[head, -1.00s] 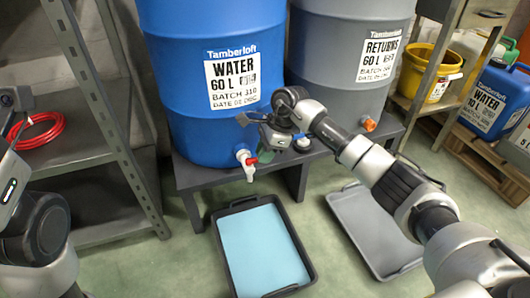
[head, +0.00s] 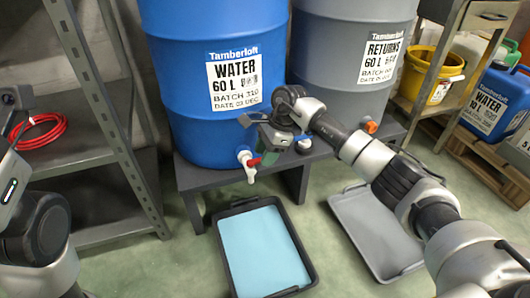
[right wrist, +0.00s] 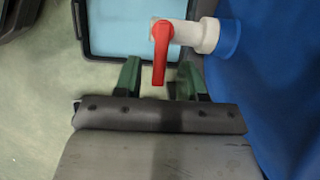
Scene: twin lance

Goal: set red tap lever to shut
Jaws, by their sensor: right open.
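The red tap lever (right wrist: 161,55) is on the white tap (head: 250,171) low on the blue water drum (head: 212,125). In the right wrist view the lever sticks out crosswise to the tap's white pipe (right wrist: 208,35), towards my gripper. My right gripper (right wrist: 159,78) is open, with dark green fingers on either side of the lever's free end and a gap on each side. In the head view my right gripper (head: 263,150) is close beside the tap, on its right. My left arm shows at the left edge, but its fingers are out of view.
A black tray (head: 218,262) with a light blue inside is on the floor below the tap. The drums stand on a low grey bench (head: 200,178). A grey returns drum (head: 345,60) with an orange tap is to the right. A grey tray (head: 378,235) lies on the floor.

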